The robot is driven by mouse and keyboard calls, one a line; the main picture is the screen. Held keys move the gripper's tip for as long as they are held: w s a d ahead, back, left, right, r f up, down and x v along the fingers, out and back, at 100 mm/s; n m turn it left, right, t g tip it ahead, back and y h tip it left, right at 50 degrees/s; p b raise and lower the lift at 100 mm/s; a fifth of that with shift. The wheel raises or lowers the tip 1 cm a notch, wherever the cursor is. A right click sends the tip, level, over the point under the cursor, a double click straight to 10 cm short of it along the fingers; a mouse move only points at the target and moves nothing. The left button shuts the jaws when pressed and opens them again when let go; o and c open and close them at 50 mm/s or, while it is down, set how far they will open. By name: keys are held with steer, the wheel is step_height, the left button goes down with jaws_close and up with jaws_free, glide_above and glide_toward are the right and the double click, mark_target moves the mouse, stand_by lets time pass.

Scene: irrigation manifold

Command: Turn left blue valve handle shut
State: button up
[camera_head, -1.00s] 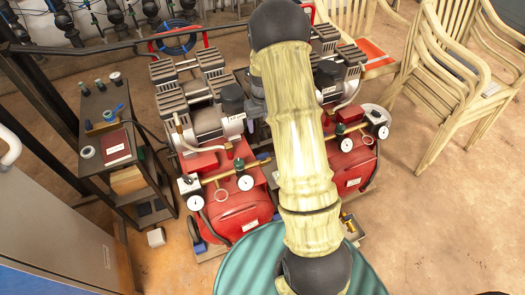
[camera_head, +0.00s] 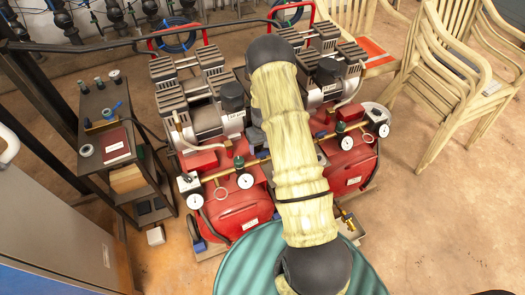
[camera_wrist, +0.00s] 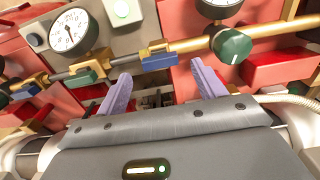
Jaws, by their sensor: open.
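In the wrist view, a blue valve handle (camera_wrist: 160,62) sits on a brass pipe, lying roughly along it, in the upper middle. A second blue handle (camera_wrist: 25,90) shows at the left edge, past a green handle (camera_wrist: 82,78). I cannot tell for certain which blue one is the left one. My gripper (camera_wrist: 160,83) is open, its two purple fingers apart on either side of the central blue handle in the picture, tips just below the pipe. Contact does not show. In the head view my arm hides the gripper.
A white gauge (camera_wrist: 72,30) and a green knob (camera_wrist: 230,45) flank the pipe closely. Red compressor tanks (camera_head: 235,210) lie behind. A dark shelf cart (camera_head: 110,150) stands left, stacked chairs (camera_head: 450,80) right, and a teal drum top (camera_head: 245,265) is in front.

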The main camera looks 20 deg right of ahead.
mark_target(263, 153)
step_height(263, 153, down, 3)
steer(key=shift+f, duration=0.15)
steer(key=c, duration=1)
